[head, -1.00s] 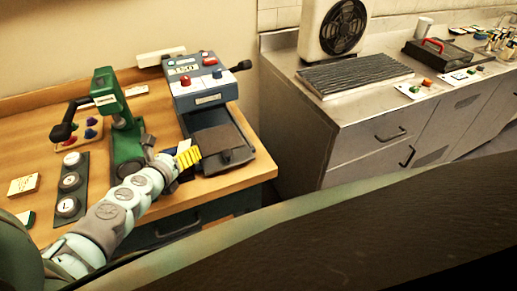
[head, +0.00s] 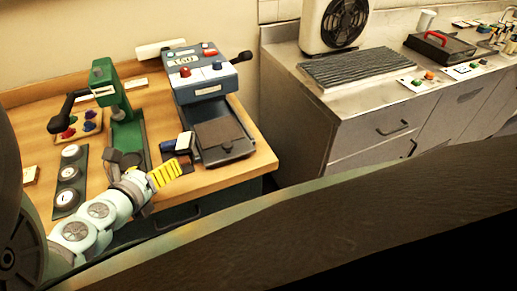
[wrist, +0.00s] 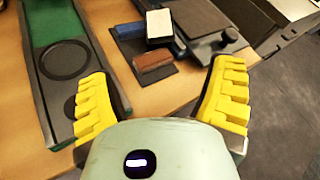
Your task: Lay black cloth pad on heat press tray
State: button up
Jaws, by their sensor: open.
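A dark, square cloth pad (head: 219,132) lies on the heat press tray (head: 228,155), below the blue-grey press (head: 200,75). In the wrist view the pad (wrist: 196,22) is at the top, partly cut off, on the tray with its round dark knob (wrist: 231,36). My gripper (head: 150,168) is left of and in front of the tray, apart from the pad. In the wrist view my gripper (wrist: 163,74) has its yellow-padded fingers wide apart with nothing held between them.
A white-and-blue block (wrist: 158,26) and a brown block on a dark mat (wrist: 153,64) lie beside the tray. A green press (head: 120,110) stands left, with a strip of round dials (head: 68,175). A steel counter (head: 330,98) is to the right.

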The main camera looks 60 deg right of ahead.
jog(key=shift+v, duration=0.9)
